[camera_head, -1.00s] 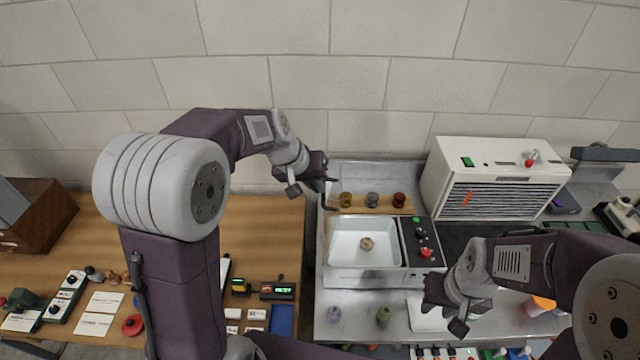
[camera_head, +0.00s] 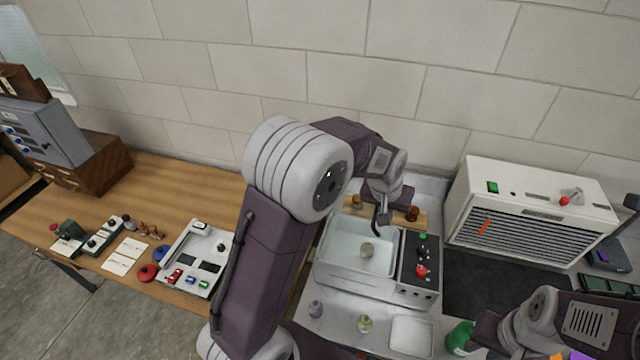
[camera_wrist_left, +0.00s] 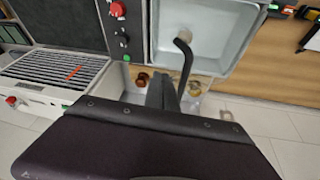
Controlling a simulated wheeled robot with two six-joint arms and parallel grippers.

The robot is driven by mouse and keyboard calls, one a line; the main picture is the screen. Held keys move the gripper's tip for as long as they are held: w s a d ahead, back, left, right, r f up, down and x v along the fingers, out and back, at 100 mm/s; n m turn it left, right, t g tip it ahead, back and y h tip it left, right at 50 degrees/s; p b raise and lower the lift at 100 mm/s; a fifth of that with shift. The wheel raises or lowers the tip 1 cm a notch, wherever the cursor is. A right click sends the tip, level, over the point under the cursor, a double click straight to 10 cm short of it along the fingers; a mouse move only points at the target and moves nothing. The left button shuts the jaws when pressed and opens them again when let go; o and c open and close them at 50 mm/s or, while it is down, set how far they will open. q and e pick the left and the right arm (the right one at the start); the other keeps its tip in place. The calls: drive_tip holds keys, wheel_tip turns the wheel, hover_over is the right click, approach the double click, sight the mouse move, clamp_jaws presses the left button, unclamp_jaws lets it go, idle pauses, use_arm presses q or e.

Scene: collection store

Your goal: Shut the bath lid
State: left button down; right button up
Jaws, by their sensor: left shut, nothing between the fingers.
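The bath (camera_head: 330,270) is a pale basin in a metal housing on the bench, with a dark control panel (camera_head: 421,262) at its right. I cannot clearly make out the lid. My left gripper (camera_head: 384,212) is above the back right of the bath, shut and empty. A dark hooked rod beside it reaches over the basin in the left wrist view (camera_wrist_left: 184,62). My right gripper (camera_head: 484,335) is low at the right, its fingers unclear.
Small jars, including a brown one (camera_head: 412,213), stand behind the bath. A white slatted cabinet (camera_head: 530,215) stands to the right. Bottles (camera_head: 365,323) and a white tray (camera_head: 411,336) are in front. A wooden table (camera_head: 185,195) with devices is at the left.

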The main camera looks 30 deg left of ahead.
use_arm(q)
drive_tip(key=shift+d+f+y+p, duration=0.3)
drive_tip(key=shift+d+f+p, duration=0.3)
drive_tip(key=shift+d, duration=0.35)
drive_tip(key=d+f+y+b, duration=0.1)
drive_tip(key=f+b, duration=0.1)
drive_tip(key=d+f+y+b, duration=0.1)
drive_tip(key=f+b, duration=0.1)
drive_tip(key=f, duration=0.1)
drive_tip(key=w+d+f+y+b, duration=0.1)
drive_tip(key=f+b, duration=0.1)
drive_tip(key=f, duration=0.1)
drive_tip(key=shift+d+m+g, duration=0.25)
drive_tip(key=shift+m+g, duration=0.15)
drive_tip(key=shift+w+d+f+b, duration=0.1)
drive_tip(key=shift+d+f+b, duration=0.05)
drive_tip(key=shift+f+b, duration=0.25)
drive_tip(key=shift+w+d+f+b, duration=0.15)
drive_tip(key=shift+f+b, duration=0.15)
drive_tip(key=shift+f, duration=0.2)
drive_tip(key=shift+s, duration=0.1)
